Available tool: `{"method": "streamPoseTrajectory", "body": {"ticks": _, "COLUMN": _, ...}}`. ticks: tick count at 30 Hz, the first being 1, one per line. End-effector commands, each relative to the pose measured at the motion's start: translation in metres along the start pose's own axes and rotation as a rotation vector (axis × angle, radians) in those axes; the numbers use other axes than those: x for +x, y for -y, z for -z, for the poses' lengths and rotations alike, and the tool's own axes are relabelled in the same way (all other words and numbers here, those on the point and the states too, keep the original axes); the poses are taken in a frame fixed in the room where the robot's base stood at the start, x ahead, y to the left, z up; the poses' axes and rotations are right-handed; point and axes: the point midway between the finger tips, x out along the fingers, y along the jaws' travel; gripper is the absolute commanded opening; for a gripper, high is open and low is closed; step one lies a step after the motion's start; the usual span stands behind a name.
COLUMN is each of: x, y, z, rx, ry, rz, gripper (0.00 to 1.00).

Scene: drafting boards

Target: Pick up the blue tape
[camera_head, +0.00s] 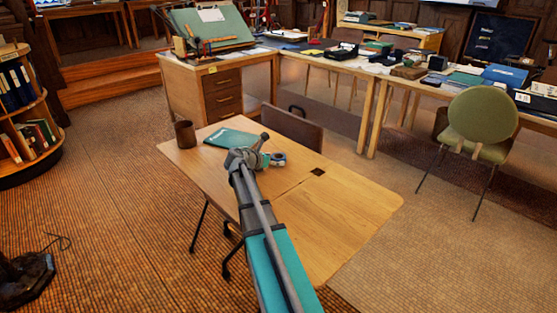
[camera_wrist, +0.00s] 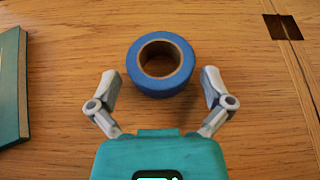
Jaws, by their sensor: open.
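The blue tape (camera_wrist: 160,88) is a roll with a brown core, lying flat on the wooden table. In the head view the tape (camera_head: 278,160) shows small beside the end of my arm. My gripper (camera_wrist: 158,75) is open and empty above the table. Its two fingers are spread to the left and right of the roll, with the tips level with its lower half and the roll reaching farther out. The fingers appear clear of the tape, though the exact height gap cannot be told. In the head view my gripper (camera_head: 262,155) partly hides the area around the tape.
A teal book (camera_wrist: 10,85) lies left of the roll; it also shows in the head view (camera_head: 232,138). A brown cup (camera_head: 185,134) stands at the table's left corner. A dark square inset (camera_wrist: 283,27) is at upper right. The right part of the table (camera_head: 335,220) is clear.

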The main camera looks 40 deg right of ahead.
Motion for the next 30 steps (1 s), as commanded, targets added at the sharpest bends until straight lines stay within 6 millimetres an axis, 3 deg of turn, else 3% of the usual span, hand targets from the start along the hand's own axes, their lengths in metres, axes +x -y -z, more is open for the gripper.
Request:
{"method": "streamPoseTrajectory", "body": {"ticks": 1, "x": 0.000, "y": 0.000, "z": 0.000, "rx": 0.000, "ry": 0.000, "rz": 0.000, "gripper": 0.98}}
{"method": "streamPoseTrajectory", "body": {"ticks": 10, "x": 0.000, "y": 0.000, "z": 0.000, "rx": 0.000, "ry": 0.000, "rz": 0.000, "gripper": 0.45}}
{"method": "streamPoseTrajectory", "body": {"ticks": 22, "x": -0.001, "y": 0.000, "z": -0.002, "rx": 0.000, "ry": 0.000, "rz": 0.000, "gripper": 0.44}}
{"method": "streamPoseTrajectory", "body": {"ticks": 30, "x": -0.006, "y": 0.000, "z": -0.015, "rx": 0.000, "ry": 0.000, "rz": 0.000, "gripper": 0.44}}
